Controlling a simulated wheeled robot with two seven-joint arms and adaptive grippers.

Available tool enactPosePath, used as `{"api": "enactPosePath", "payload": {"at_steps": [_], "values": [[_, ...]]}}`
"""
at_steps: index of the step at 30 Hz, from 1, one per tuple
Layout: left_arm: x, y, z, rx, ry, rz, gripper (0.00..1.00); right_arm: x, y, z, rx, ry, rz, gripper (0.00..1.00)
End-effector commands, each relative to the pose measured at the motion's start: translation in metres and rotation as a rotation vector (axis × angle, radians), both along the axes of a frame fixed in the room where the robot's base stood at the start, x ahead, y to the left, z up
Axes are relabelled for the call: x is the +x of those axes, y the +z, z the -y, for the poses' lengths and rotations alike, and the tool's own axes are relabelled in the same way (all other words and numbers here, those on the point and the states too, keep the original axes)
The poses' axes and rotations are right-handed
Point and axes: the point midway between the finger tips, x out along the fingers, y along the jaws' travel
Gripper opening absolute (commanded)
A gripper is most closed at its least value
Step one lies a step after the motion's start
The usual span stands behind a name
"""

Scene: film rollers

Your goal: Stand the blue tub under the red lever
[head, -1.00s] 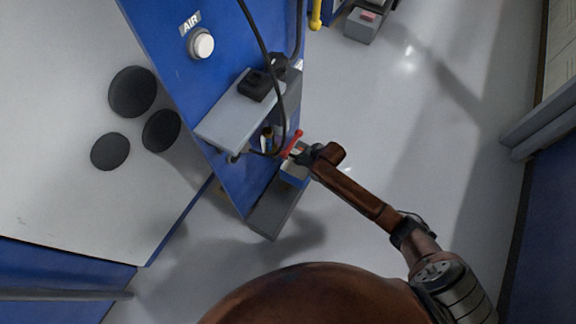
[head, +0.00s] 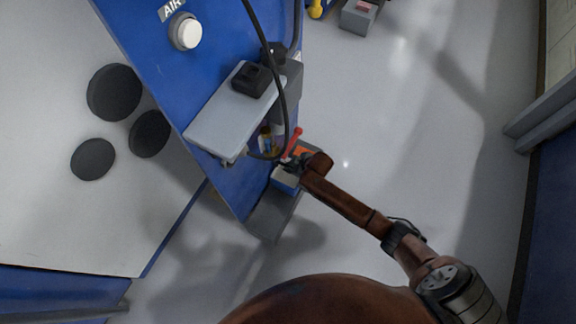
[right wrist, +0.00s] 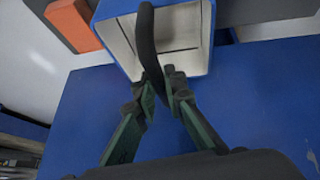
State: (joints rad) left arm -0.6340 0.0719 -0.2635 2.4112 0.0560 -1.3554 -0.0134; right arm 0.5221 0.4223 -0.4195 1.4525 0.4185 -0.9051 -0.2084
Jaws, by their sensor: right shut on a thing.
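The blue tub (head: 286,182) has a pale inside and is at the low grey ledge on the blue cabinet's side. In the right wrist view the tub (right wrist: 207,40) shows its open mouth. My right gripper (head: 297,166) is at the tub; in the wrist view its fingers (right wrist: 163,86) are closed together at the tub's near rim. The red lever (head: 292,142) sticks out from the cabinet just behind the gripper in the head view. How far the tub lies below it I cannot tell. My left gripper is out of view.
A grey shelf (head: 235,120) with a black block (head: 251,79) juts out above. A black hose (head: 279,75) hangs past it to near the lever. An orange block (right wrist: 73,24) lies beside the tub. The floor (head: 400,130) to the right is clear.

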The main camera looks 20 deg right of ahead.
Motion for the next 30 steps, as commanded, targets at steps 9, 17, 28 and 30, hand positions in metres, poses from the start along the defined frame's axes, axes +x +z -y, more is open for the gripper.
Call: {"api": "enactPosePath", "payload": {"at_steps": [9, 17, 28, 30], "values": [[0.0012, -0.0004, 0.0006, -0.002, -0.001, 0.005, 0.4, 0.0014, 0.0011, -0.0001, 0.0, 0.0, 0.004, 0.0], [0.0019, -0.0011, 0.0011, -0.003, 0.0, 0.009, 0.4, 0.0007, -0.0011, 0.0, 0.0, 0.001, 0.002, 0.23], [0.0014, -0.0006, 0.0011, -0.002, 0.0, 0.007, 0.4, 0.0008, 0.0006, 0.0002, 0.0, 0.001, 0.002, 0.28], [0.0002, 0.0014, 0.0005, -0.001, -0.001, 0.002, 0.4, -0.0002, 0.0041, 0.0008, -0.001, 0.0, 0.003, 0.28]]}}
